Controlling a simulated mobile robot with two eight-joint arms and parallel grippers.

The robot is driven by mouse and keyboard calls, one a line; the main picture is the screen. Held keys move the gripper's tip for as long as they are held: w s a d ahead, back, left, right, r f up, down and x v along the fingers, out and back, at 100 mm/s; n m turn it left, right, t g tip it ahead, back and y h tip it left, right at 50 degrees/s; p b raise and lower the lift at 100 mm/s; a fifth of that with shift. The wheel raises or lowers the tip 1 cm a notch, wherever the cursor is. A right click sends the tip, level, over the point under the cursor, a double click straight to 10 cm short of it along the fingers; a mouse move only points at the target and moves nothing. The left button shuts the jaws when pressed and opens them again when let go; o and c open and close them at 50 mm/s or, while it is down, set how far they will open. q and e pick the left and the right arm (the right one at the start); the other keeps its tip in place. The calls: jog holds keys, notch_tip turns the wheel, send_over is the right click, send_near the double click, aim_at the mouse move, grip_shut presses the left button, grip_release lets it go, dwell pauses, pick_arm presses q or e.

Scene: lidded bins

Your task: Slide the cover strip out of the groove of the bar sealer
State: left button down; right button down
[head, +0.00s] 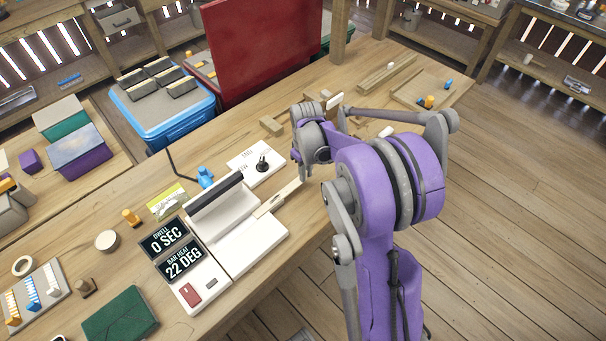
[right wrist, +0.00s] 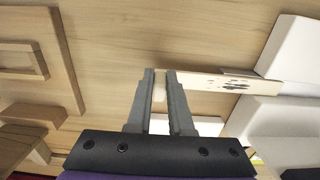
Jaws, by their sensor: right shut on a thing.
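The bar sealer (head: 237,240) is a white device on the bench with a dark-topped raised bar (head: 215,191) and a display reading 0 SEC and 22 DEG. The cover strip (head: 284,195) is pale, flat and narrow, with dark scorch marks. It reaches out from the sealer's right side; how much lies in the groove is hidden. In the right wrist view the strip (right wrist: 225,83) runs from the fingers to the white sealer (right wrist: 284,124). My right gripper (right wrist: 160,73) is shut on the strip's outer end; it also shows in the head view (head: 299,178). My left gripper is not in view.
A white card (head: 242,164) with a black knobbed piece (head: 262,163) lies behind the sealer. Wooden blocks and a wooden tray (head: 408,93) lie farther right.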

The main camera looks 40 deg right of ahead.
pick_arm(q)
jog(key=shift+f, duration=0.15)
pick_arm(e)
jog(key=shift+w+d, duration=0.1)
jog(key=shift+d, duration=0.9)
jog(key=shift+d, duration=0.1)
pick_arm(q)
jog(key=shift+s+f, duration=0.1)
pick_arm(e)
jog(key=shift+w+d, duration=0.1)
jog(key=shift+d, duration=1.15)
jog(key=shift+r, duration=0.1)
